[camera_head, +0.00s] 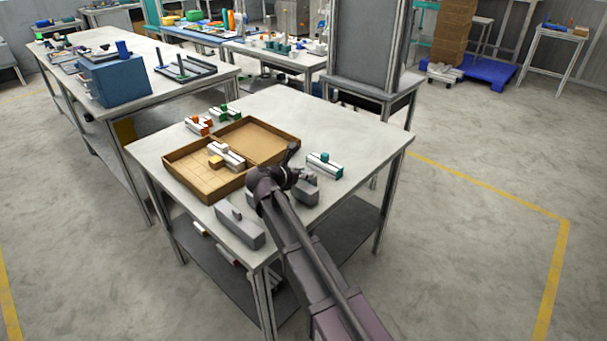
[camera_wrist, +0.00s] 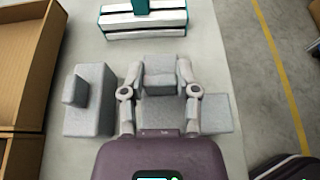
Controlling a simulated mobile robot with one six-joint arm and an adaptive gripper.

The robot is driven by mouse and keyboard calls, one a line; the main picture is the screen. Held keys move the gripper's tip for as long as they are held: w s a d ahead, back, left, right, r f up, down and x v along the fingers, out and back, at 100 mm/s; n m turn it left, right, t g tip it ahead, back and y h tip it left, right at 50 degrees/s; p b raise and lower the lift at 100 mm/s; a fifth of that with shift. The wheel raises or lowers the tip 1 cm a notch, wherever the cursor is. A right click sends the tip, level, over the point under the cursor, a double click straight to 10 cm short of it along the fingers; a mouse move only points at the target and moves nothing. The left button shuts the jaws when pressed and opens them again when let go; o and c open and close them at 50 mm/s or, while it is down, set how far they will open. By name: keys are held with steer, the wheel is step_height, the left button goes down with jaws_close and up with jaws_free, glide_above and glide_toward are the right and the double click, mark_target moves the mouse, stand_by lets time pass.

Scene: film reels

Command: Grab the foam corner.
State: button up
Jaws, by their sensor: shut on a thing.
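The grey foam corner (camera_wrist: 160,80) sits between the two fingers of my gripper (camera_wrist: 159,66) in the wrist view, and the fingers are shut on its raised part. Grey foam also shows below and to the right of the fingers; I cannot tell whether it is the same piece. In the head view my gripper (camera_head: 283,172) is low over the near table, and a grey foam piece (camera_head: 306,191) shows just right of it. Another grey foam piece (camera_wrist: 90,103) stands apart to the left in the wrist view; it lies near the table's front edge in the head view (camera_head: 240,227).
An open cardboard box (camera_head: 176,166) lies left of my gripper, with a white part and a tan block inside. A teal-and-white part (camera_head: 325,166) stands to the right, and orange and green ones (camera_head: 198,125) behind the box. The table's (camera_head: 345,125) back right is clear.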

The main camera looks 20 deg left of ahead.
steer(key=shift+r+p, duration=4.4)
steer(key=shift+r, duration=0.25)
